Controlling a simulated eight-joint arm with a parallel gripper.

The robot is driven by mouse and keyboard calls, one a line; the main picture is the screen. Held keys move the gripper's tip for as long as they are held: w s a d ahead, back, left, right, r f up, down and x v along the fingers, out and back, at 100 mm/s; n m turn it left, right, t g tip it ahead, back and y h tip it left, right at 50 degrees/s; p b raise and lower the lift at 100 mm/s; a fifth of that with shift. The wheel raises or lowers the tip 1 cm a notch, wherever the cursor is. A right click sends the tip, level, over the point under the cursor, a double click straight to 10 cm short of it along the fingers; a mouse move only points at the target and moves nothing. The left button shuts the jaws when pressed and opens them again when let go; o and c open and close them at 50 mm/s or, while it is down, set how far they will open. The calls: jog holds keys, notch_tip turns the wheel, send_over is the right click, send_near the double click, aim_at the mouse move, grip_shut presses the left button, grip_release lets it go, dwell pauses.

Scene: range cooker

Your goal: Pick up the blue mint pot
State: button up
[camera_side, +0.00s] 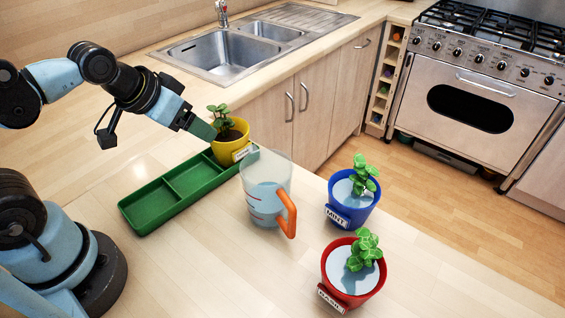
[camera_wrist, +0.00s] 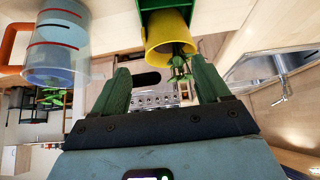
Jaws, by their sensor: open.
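The blue mint pot (camera_side: 352,207) stands upright on the counter at right of centre in the side view. It has a white MINT label, a pale blue-grey top and a leafy green plant. I cannot make it out in the wrist view. My gripper (camera_side: 208,130) is open and empty, well left of the blue pot. It is close beside the yellow pot (camera_side: 230,142). In the wrist view my gripper's green fingers (camera_wrist: 163,80) are spread apart, with the yellow pot (camera_wrist: 168,45) and its plant just beyond them.
The yellow pot stands in the far end of a green divided tray (camera_side: 160,205). A clear measuring jug (camera_side: 265,185) with an orange handle stands between the tray and the blue pot. A red basil pot (camera_side: 352,280) stands nearer the front. A sink (camera_side: 220,52) is behind.

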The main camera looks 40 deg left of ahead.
jog(key=shift+w+d, duration=0.1)
jog(key=m+g+h, duration=0.5)
jog(key=m+h, duration=0.7)
jog(key=m, duration=0.4)
send_near(368, 174)
jog(key=w+d+f, duration=0.2)
jog(key=d+f, duration=0.1)
jog(key=shift+d+f, duration=0.1)
jog(key=shift+d, duration=0.1)
jog(key=shift+x, duration=3.05)
jog(key=shift+w+a+f, duration=0.1)
jog(key=shift+a, duration=0.05)
grip_shut()
